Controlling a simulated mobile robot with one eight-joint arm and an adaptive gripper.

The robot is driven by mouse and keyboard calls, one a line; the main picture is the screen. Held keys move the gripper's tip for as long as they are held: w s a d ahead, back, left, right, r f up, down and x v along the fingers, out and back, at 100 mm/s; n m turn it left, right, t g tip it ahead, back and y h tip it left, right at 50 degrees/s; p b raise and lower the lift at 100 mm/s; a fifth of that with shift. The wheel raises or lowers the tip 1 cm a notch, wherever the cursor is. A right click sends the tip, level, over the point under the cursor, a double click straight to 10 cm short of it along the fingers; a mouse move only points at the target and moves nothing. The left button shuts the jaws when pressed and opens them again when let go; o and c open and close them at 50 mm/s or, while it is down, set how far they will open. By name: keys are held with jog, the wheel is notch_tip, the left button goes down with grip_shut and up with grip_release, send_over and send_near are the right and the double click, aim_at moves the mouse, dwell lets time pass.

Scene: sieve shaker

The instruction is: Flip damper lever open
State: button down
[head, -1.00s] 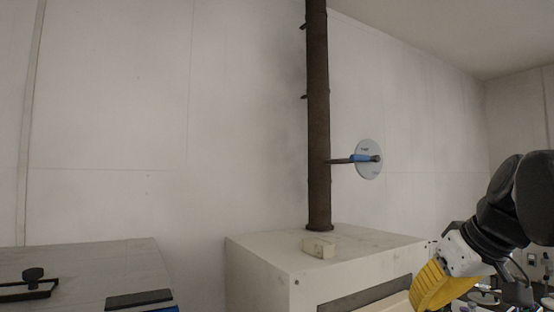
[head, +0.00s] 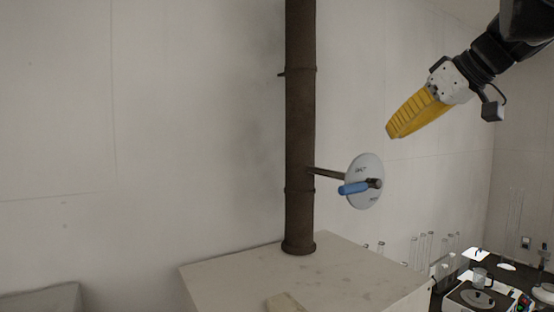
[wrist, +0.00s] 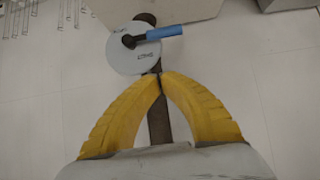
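The damper lever has a blue grip (head: 353,188) on a hub in front of a pale round disc (head: 364,168) with small, unreadable lettering. The disc stands out from a dark upright pipe (head: 300,130) on a thin rod. The grip points left in the head view, slightly down. In the wrist view the blue grip (wrist: 165,33) points right from the hub on the disc (wrist: 135,58). My gripper (head: 390,134) is above and right of the disc, apart from the lever. In the wrist view its yellow fingertips (wrist: 161,76) meet just below the disc, with nothing held between them.
The pipe rises from a pale cabinet (head: 300,272) with a small block (head: 285,303) on top. Glassware and a bench device (head: 478,298) stand at lower right. The wall behind is plain, and the space around the disc is free.

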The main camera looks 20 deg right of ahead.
jog(key=shift+s+a, duration=0.1)
jog(key=shift+s, duration=0.05)
jog(key=shift+f, duration=0.1)
jog(key=p, duration=0.2)
send_over(362, 184)
jog(key=f, duration=0.6)
jog(key=shift+s, duration=0.2)
notch_tip(362, 184, down, 2)
jog(key=shift+w+f, duration=0.15)
jog(key=shift+f, duration=0.75)
